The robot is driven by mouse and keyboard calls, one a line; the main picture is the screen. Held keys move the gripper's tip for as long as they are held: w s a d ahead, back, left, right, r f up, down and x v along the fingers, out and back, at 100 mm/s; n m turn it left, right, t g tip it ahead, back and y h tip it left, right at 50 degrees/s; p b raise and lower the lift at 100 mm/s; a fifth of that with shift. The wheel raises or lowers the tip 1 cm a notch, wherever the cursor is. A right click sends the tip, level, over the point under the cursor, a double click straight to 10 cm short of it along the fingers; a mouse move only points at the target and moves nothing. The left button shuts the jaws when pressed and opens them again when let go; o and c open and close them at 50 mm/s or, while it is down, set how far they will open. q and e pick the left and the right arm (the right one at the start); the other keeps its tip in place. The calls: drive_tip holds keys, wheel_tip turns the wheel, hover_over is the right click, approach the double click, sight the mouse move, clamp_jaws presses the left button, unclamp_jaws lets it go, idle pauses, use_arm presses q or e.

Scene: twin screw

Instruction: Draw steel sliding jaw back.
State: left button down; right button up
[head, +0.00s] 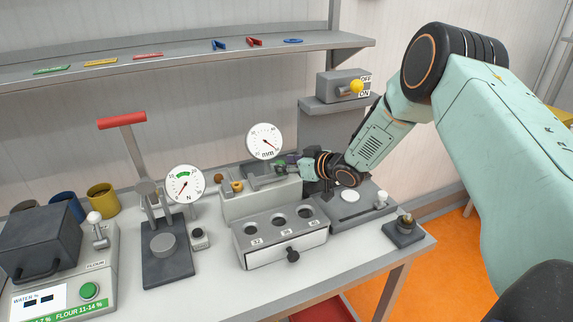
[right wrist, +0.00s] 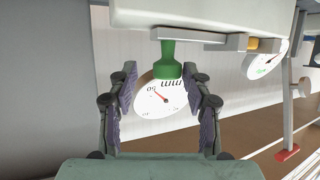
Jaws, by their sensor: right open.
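The measuring device is a pale grey block (head: 258,203) with steel parts on top, below a round dial marked mm (head: 264,140). A steel jaw piece (head: 262,181) lies on top of it, partly hidden by my right gripper (head: 290,166). In the right wrist view, a green knob (right wrist: 168,58) sticks out from a steel bar (right wrist: 200,42). My right gripper (right wrist: 165,103) is open there, with the knob between and slightly beyond its fingertips; neither finger touches it. The mm dial shows behind it, upside down. My left gripper is in neither view.
A drawer block with round holes (head: 283,252) stands in front. A force gauge press with a red handle (head: 121,120) is to the left. A switch box (head: 342,85) stands behind, and a small dark stand (head: 404,230) sits near the right table edge.

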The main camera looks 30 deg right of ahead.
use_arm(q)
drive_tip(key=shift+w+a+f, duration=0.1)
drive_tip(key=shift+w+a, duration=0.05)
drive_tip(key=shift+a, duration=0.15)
use_arm(e)
drive_tip(key=shift+a, duration=0.3)
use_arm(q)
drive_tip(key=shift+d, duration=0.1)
use_arm(e)
drive_tip(key=v, duration=1.2)
drive_tip(key=shift+d, duration=0.1)
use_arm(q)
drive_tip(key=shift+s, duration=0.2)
use_arm(e)
drive_tip(key=shift+s, duration=0.1)
